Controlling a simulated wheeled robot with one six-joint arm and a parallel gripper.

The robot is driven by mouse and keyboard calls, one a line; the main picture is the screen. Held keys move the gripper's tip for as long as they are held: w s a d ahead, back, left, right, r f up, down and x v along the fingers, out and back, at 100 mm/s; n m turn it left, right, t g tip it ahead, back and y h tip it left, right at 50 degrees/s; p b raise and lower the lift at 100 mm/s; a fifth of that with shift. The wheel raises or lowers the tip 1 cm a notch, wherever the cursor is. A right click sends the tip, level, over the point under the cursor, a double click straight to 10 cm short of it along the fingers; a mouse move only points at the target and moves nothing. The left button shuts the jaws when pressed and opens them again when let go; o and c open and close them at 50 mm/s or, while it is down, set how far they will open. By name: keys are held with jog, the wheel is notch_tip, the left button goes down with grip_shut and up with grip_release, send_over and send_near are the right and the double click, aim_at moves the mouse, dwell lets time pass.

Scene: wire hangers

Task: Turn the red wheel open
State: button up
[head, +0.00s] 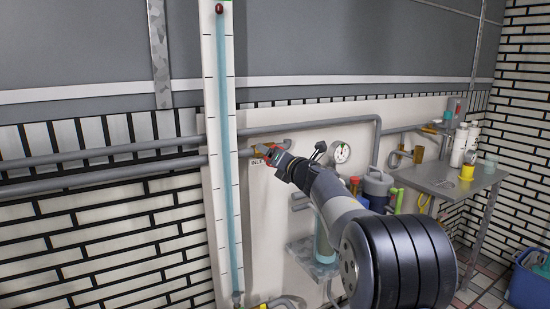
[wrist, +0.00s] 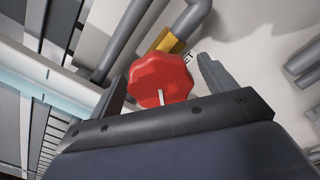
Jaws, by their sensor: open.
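The red wheel (wrist: 160,76) shows large in the wrist view, a lobed red handwheel in front of a brass fitting (wrist: 171,42) on the pipe. In the head view only a bit of the red wheel (head: 279,148) shows, mostly hidden by my gripper. My gripper (wrist: 166,88) is open, with one finger on each side of the wheel. Gaps show between the wheel and both fingers, so I see no clear grip on it. In the head view my gripper (head: 279,160) reaches the wheel beside the INLET label (head: 257,163).
A tall graduated sight tube (head: 226,150) stands just left of the wheel. Grey pipes (head: 100,152) run along the wall. A pressure gauge (head: 340,152) is to the right. A side table (head: 460,185) with bottles and a yellow cup stands farther right, a blue bin (head: 530,280) below.

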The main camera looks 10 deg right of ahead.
jog(key=v, duration=1)
jog(key=shift+s, duration=0.4)
jog(key=x, duration=1.1)
jog(key=shift+d, duration=0.1)
